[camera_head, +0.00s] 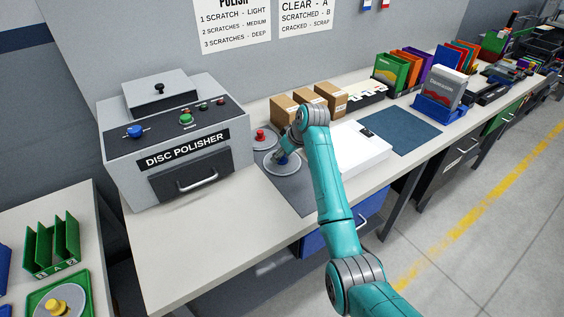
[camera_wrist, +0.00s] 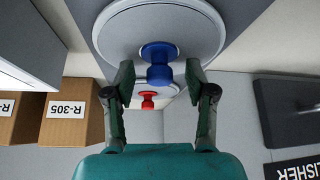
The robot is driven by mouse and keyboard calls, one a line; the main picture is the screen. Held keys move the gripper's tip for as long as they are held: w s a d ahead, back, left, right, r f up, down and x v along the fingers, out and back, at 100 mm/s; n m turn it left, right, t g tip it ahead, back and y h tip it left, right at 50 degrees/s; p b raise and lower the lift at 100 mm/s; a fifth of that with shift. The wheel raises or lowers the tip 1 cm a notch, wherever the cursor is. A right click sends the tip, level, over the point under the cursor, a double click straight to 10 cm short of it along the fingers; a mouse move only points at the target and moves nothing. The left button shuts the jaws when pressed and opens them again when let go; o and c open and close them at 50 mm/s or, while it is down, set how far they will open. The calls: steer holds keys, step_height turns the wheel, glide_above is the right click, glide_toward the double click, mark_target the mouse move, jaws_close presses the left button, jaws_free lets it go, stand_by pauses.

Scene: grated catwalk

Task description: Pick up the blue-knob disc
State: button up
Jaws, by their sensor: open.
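The blue-knob disc (camera_head: 281,169) lies flat on the dark grey mat, right of the disc polisher. In the wrist view its blue knob (camera_wrist: 158,60) stands up from the pale round plate (camera_wrist: 160,20). My gripper (camera_wrist: 159,80) is open, with one finger on each side of the blue knob and a visible gap on both sides. In the head view my gripper (camera_head: 285,158) is low over the disc and hides part of it. A red-knob disc (camera_head: 262,138) lies just behind; its red knob (camera_wrist: 149,97) shows in the wrist view.
The disc polisher (camera_head: 180,140) stands close on the left. Cardboard boxes (camera_head: 298,105) stand behind the discs, and a white binder or paper stack (camera_head: 352,155) lies to the right. The front left of the counter is clear. A yellow-knob disc (camera_head: 62,302) sits in a green tray.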

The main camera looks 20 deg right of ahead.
steer(key=shift+w+a+f, duration=0.1)
steer(key=shift+w+f, duration=0.05)
steer(key=shift+f, duration=0.2)
steer(key=shift+c, duration=0.3)
jaws_close()
